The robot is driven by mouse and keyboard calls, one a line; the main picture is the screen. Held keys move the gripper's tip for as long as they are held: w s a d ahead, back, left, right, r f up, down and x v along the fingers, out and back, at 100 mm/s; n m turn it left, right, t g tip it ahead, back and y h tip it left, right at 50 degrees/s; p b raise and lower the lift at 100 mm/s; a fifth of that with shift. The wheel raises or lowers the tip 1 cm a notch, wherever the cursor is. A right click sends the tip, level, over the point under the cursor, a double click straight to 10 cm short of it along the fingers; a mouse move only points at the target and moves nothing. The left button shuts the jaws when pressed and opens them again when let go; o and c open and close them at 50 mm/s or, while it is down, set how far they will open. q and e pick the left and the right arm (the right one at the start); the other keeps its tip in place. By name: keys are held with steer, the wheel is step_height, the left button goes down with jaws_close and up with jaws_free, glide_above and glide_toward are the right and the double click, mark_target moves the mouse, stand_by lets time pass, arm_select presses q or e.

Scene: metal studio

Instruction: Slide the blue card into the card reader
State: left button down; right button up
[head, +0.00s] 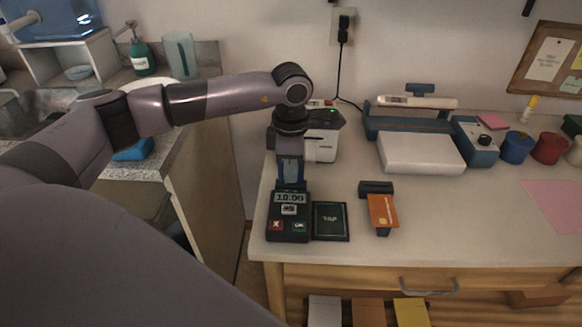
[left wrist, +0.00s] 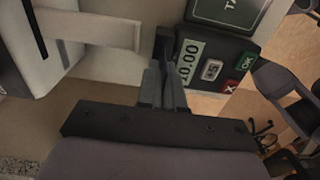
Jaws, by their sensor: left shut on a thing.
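The card reader (head: 289,216) is a dark terminal with a 10.00 display and red and green keys, standing near the front left of the counter. My left gripper (head: 291,180) points down at the reader's far end, just behind the display. It is shut on the blue card (head: 291,168), of which a small blue part shows between the fingers. In the left wrist view the closed fingers (left wrist: 164,70) are beside the reader (left wrist: 212,62), and the card is a thin dark edge. I cannot tell whether the card is in the slot. My right gripper is not in view.
A black TAP pad (head: 331,221) lies right of the reader. An orange card (head: 383,210) rests on a small dark stand. A white printer-like machine (head: 322,145) stands behind my gripper, and a scale-like device (head: 421,153) farther right. The front right counter is mostly clear.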

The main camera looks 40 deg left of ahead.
arm_select(q)
steer(key=shift+f, duration=0.4)
stand_by(0.4)
steer(key=c, duration=1.2)
jaws_free()
steer(key=shift+r, duration=0.25)
step_height(320, 180, up, 7)
steer(key=shift+f+b, duration=0.15)
steer(key=shift+b, duration=0.2)
steer(key=shift+s, duration=0.1)
